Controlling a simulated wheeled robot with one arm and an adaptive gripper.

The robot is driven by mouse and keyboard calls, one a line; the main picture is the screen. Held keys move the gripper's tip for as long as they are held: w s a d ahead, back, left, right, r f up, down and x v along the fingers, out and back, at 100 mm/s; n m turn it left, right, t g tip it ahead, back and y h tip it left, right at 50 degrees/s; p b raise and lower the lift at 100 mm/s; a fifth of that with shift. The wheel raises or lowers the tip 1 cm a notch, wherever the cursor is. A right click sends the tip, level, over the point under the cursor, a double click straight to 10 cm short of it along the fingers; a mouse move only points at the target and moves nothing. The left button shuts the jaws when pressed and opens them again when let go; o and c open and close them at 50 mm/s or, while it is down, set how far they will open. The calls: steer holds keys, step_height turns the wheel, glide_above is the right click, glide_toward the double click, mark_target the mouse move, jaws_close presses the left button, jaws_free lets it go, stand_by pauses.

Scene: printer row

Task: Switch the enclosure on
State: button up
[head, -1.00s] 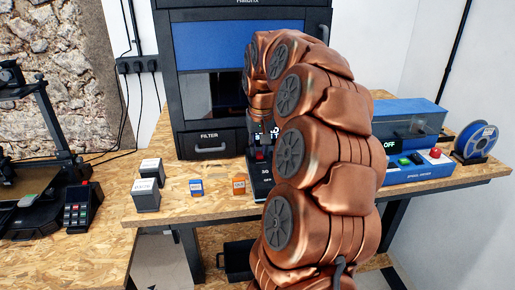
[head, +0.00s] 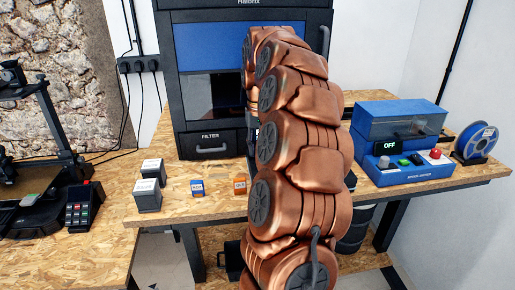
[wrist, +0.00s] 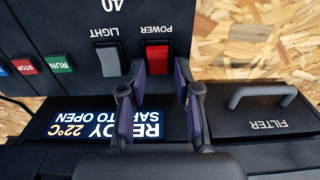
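The enclosure (head: 210,88) is a tall dark cabinet with a blue band, at the back of the bench in the head view. In the wrist view, which is upside down, its panel has a red POWER rocker (wrist: 157,58) and a grey LIGHT switch (wrist: 109,60). A lit display (wrist: 105,122) reads READY 22°C, SAFE TO OPEN. My gripper (wrist: 160,78) is open and empty, its two fingertips near the POWER rocker, one to each side in the picture. I cannot tell whether they touch the panel. In the head view my arm hides the gripper and panel.
Green RUN (wrist: 61,64) and red STOP (wrist: 25,65) buttons are on the same panel. The FILTER drawer (wrist: 255,120) with its handle is beside the gripper. Small boxes (head: 148,195) stand on the bench. A blue machine (head: 402,165) showing OFF is at right.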

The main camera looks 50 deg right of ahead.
steer(key=shift+o, duration=0.9)
steer(key=shift+s+r, duration=0.1)
steer(key=shift+r, duration=3.6)
steer(key=shift+a, duration=0.1)
